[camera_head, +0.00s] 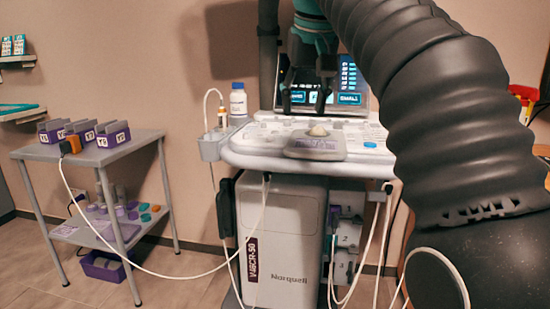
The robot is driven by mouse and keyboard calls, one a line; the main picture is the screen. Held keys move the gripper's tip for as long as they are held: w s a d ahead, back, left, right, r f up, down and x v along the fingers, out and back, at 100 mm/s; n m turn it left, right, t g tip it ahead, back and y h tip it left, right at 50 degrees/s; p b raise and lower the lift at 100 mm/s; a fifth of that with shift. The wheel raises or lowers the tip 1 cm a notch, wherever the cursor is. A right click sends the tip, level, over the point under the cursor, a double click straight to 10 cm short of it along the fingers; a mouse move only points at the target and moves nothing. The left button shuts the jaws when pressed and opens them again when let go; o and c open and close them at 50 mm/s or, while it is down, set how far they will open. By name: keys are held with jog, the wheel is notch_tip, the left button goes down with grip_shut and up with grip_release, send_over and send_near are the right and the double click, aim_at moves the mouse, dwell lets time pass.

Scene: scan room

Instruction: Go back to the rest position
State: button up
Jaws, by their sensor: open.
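My gripper (305,104) hangs fingers-down at the upper middle, in front of the lit screen (350,82) of the ultrasound cart (290,240). Its two dark fingers are apart, and I see nothing between them. The fingertips appear above the console (262,137); how far above or in front of it I cannot tell. My own dark ribbed arm sweeps across the right side and hides part of the cart and screen.
A grey two-shelf trolley (125,150) with purple holders stands at the left. A white bottle (238,100) stands near the console's left corner. Cables (150,270) hang between trolley and cart. A grey pad (315,147) with a pale knob lies on the console. Floor shows between trolley and cart.

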jog(key=s+d+f+p, duration=0.1)
jog(key=s+d+f, duration=0.2)
jog(key=s+f, duration=0.4)
jog(key=s+d+f+m, duration=0.1)
jog(key=s+d+f, duration=0.3)
jog(key=s+f, duration=0.4)
jog(key=s+d+f+t+p, duration=0.1)
jog(key=s+d+f, duration=0.2)
jog(key=f, duration=1.4)
jog(key=s, duration=0.4)
jog(key=shift+s+d+m+h+p, duration=0.25)
jog(key=shift+s+m+h+p, duration=0.05)
jog(key=shift+s, duration=0.05)
